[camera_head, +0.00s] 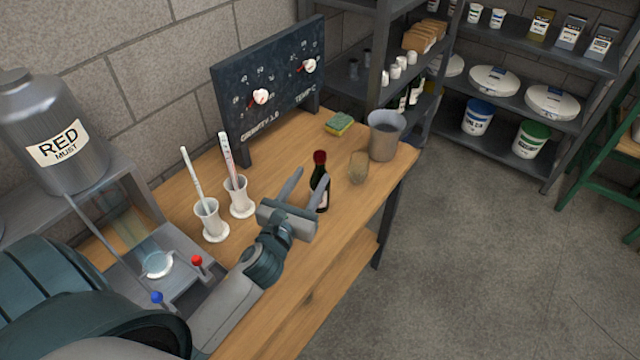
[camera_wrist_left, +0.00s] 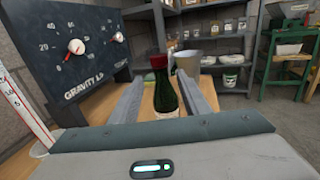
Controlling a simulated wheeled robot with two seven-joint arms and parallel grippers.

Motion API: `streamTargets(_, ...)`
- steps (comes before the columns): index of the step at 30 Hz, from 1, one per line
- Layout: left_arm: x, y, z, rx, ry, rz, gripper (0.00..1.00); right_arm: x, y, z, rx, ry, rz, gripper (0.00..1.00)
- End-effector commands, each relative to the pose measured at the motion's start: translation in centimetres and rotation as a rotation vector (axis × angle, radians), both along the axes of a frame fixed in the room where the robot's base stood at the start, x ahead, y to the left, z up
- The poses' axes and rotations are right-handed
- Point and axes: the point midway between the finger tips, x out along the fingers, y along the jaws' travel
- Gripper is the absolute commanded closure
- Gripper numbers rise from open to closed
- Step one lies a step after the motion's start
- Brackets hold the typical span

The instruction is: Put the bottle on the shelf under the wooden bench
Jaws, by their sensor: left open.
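A dark green bottle (camera_head: 319,187) with a red cap stands upright on the wooden bench (camera_head: 340,205). My left gripper (camera_head: 308,189) is open close to the bottle. In the left wrist view the bottle (camera_wrist_left: 163,90) stands upright between the two spread fingers of the left gripper (camera_wrist_left: 166,95), with its lower part hidden behind the gripper body. I cannot tell whether a finger touches it. A lower wooden shelf (camera_head: 335,285) shows under the bench, partly hidden by the bench top. My right gripper is not in view.
A glass (camera_head: 358,168), a grey bucket (camera_head: 384,136) and a sponge (camera_head: 339,124) stand beyond the bottle. Two white cylinders (camera_head: 212,222) with sticks stand left of the gripper. A dark gauge board (camera_head: 270,90) stands at the back. The floor right of the bench is clear.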

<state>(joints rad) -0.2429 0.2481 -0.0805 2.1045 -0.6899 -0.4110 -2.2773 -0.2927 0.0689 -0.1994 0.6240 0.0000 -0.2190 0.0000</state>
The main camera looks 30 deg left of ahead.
Motion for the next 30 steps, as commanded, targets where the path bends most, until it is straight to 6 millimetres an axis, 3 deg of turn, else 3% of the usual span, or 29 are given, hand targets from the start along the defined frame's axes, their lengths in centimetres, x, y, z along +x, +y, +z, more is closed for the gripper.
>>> streamTargets(3,2.3,0.3,0.3,-0.002,-0.001,0.001,0.57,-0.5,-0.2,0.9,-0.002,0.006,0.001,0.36)
streamTargets(9,4.8,0.6,0.2,-0.002,-0.001,0.001,0.57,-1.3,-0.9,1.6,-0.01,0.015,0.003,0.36)
streamTargets(25,5.7,0.7,0.2,-0.002,-0.001,0.0,0.57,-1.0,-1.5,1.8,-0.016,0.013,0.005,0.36)
streamTargets(30,7.1,0.8,0.6,-0.004,-0.001,0.001,0.57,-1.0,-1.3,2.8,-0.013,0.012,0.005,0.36)
